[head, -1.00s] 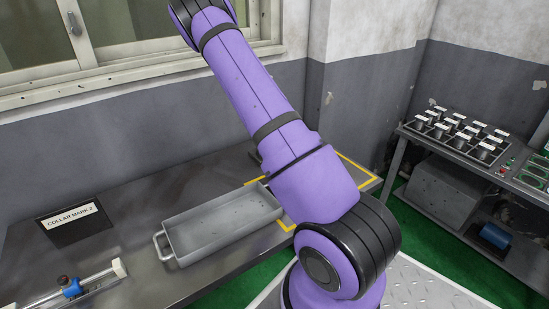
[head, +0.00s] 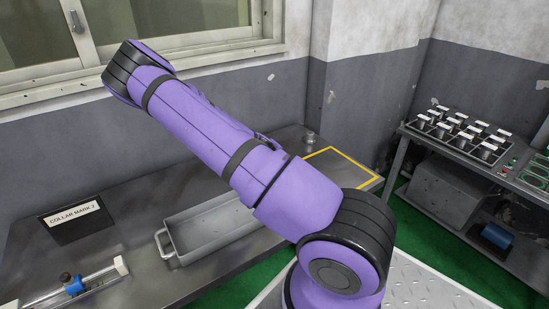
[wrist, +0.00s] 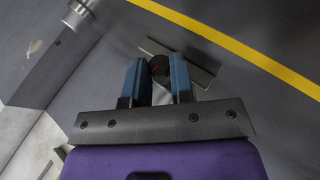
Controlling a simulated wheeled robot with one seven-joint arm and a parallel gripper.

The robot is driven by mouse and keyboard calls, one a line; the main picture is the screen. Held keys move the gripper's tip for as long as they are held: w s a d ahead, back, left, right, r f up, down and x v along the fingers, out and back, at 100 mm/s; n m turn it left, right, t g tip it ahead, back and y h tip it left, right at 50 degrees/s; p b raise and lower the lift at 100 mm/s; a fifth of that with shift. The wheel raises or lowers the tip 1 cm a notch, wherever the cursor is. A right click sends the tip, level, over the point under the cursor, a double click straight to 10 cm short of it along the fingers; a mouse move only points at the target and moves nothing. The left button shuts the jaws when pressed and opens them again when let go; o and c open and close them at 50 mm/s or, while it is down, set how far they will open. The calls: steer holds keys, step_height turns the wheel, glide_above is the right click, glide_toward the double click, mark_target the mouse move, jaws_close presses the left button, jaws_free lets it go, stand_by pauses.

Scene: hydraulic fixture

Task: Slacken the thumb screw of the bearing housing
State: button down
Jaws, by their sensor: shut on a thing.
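In the wrist view my gripper (wrist: 157,68) has its two blue fingers shut on a small dark round knob, which looks like the thumb screw (wrist: 159,65). A flat grey metal piece (wrist: 202,75), apparently part of the bearing housing, lies behind the fingertips, near a yellow line. The fingers hide much of the housing, and I cannot tell how far the screw is turned. In the head view my gripper is hidden, and no housing can be made out there.
A grey metal tray (head: 172,247) stands on the bench, partly behind my arm. A rail with a blue collar (head: 75,287) is at lower left, below a "COLLAR MARK 2" sign (head: 73,218). A small metal cylinder (head: 309,138) stands near the yellow outline (head: 357,164).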

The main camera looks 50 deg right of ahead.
steer(key=c, duration=1)
jaws_free()
steer(key=v, duration=1)
steer(key=shift+s+a+r, duration=0.1)
steer(key=shift+a+r, duration=0.15)
steer(key=shift+a, duration=0.05)
steer(key=shift+a, duration=0.1)
